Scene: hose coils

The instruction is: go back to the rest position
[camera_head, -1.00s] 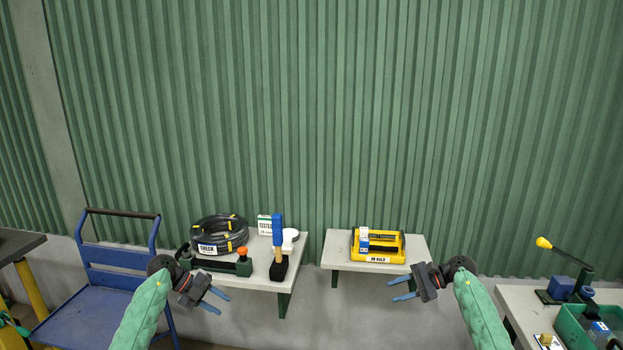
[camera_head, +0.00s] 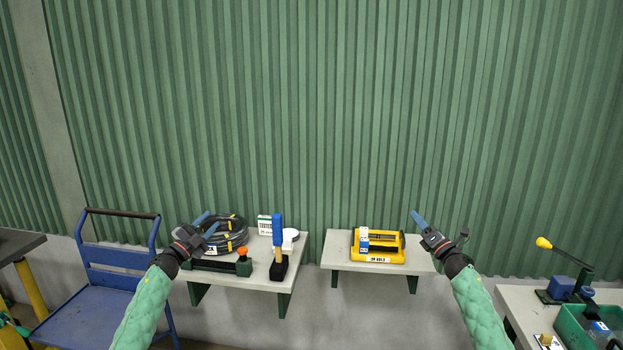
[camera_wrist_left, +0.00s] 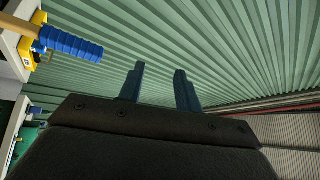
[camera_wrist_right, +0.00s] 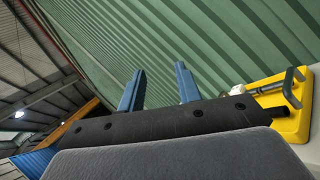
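My left gripper (camera_head: 206,222) is raised in front of the left shelf, its blue fingers pointing up and overlapping the hose coil in the head view. In the left wrist view its two fingers (camera_wrist_left: 158,88) stand apart with nothing between them. My right gripper (camera_head: 418,219) is raised at the right end of the middle shelf, fingers pointing up. In the right wrist view its fingers (camera_wrist_right: 160,88) are apart and empty. The black hose coil (camera_head: 234,238) lies on the left shelf, partly hidden by my left gripper, with its label mostly covered.
The left shelf (camera_head: 262,284) also holds a blue-handled brush (camera_head: 278,235) and a TESTED sign (camera_head: 264,225). A yellow case (camera_head: 378,246) sits on the middle shelf (camera_head: 342,262). A blue cart (camera_head: 90,310) stands left. A bench (camera_head: 512,297) with a green bin (camera_head: 575,328) is right.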

